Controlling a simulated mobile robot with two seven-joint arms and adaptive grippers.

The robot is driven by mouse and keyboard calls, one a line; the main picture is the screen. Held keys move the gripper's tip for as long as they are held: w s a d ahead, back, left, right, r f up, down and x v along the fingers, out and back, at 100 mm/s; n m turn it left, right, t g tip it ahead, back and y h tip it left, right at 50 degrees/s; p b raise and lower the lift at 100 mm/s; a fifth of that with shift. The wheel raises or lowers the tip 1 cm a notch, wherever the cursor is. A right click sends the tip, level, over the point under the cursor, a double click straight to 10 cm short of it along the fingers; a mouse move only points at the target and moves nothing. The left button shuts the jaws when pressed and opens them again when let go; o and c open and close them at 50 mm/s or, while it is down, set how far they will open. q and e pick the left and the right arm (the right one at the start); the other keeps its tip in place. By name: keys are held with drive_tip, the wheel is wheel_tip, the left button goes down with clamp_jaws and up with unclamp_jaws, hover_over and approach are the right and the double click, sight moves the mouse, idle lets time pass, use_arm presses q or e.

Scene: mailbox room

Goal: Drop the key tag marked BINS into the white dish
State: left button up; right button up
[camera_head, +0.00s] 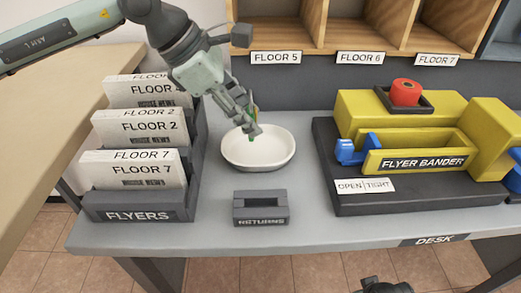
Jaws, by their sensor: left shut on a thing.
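The white dish (262,161) stands on the grey desk, between the flyer rack and the flyer bander. My left gripper (249,130) reaches in from the upper left and points down over the dish's back left part. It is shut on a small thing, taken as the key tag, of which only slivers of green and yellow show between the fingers. The BINS marking cannot be read. No other tag can be made out in the dish. A dark part of my right arm or gripper (384,286) shows at the bottom edge; its fingers cannot be made out.
A FLYERS rack (140,208) with several flyer stacks stands left of the dish. A small RETURNS box (261,208) stands in front. Labelled wooden pigeonholes (370,48) are behind.

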use_arm(q)
drive_tip(key=shift+f, duration=0.15)
drive_tip(key=o, duration=1)
drive_tip(key=v, duration=1.2)
